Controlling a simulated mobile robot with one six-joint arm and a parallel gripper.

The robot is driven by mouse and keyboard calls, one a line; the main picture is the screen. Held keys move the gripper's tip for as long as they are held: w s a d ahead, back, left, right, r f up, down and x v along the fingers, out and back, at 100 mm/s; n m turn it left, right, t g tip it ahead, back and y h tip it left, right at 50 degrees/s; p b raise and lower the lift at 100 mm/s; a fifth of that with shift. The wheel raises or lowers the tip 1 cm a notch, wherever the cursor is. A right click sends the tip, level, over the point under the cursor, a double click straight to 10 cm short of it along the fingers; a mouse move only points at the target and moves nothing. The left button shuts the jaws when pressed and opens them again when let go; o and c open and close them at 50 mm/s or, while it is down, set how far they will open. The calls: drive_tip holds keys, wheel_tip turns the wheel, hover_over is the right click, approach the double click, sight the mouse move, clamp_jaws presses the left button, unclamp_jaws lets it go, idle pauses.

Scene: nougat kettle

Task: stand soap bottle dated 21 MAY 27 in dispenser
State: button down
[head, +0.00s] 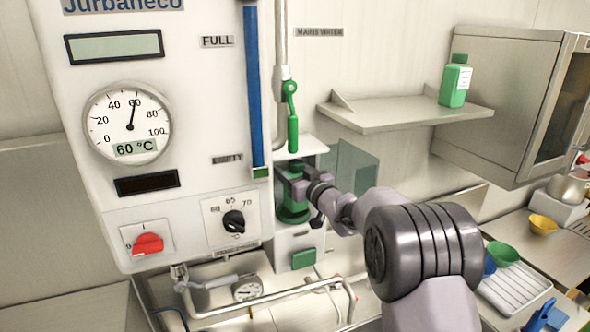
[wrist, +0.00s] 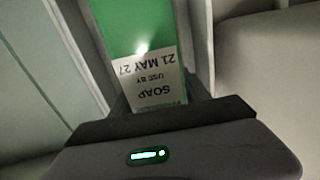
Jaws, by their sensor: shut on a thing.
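My gripper (head: 295,188) is shut on a green soap bottle (head: 292,210). In the wrist view the bottle (wrist: 135,30) fills the space between the fingers, and its white label (wrist: 152,82) reads "SOAP USE BY 21 MAY 27", upside down in the picture. In the head view the bottle looks upright within the open bay of the white dispenser (head: 303,146). The dispenser's clear door (head: 355,170) stands open to the right. My gripper hides part of the bottle, and I cannot tell whether its base touches the dispenser floor.
Another green bottle (head: 455,82) stands on the wall shelf (head: 400,112); its label is too small to read. A steel cabinet (head: 510,105) is at right. The white control panel (head: 190,90) borders the dispenser on the left. Pipes (head: 335,285) run below. Bowls (head: 502,252) sit at lower right.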

drive_tip(key=shift+w+a+r+p, duration=0.2)
drive_tip(key=shift+w+a+p, duration=0.15)
drive_tip(key=shift+w+p, duration=0.3)
drive_tip(key=shift+w+a+f+b, duration=0.1)
drive_tip(key=shift+w+f+b, duration=0.25)
drive_tip(key=shift+f+b, duration=0.7)
drive_tip(key=shift+f+b, duration=0.55)
drive_tip(key=shift+b, duration=0.05)
drive_tip(key=shift+c, duration=0.2)
unclamp_jaws()
drive_tip(key=shift+s, duration=0.1)
drive_tip(key=b+v, duration=0.5)
drive_tip(key=v, duration=0.5)
drive_tip(key=shift+b, duration=0.3)
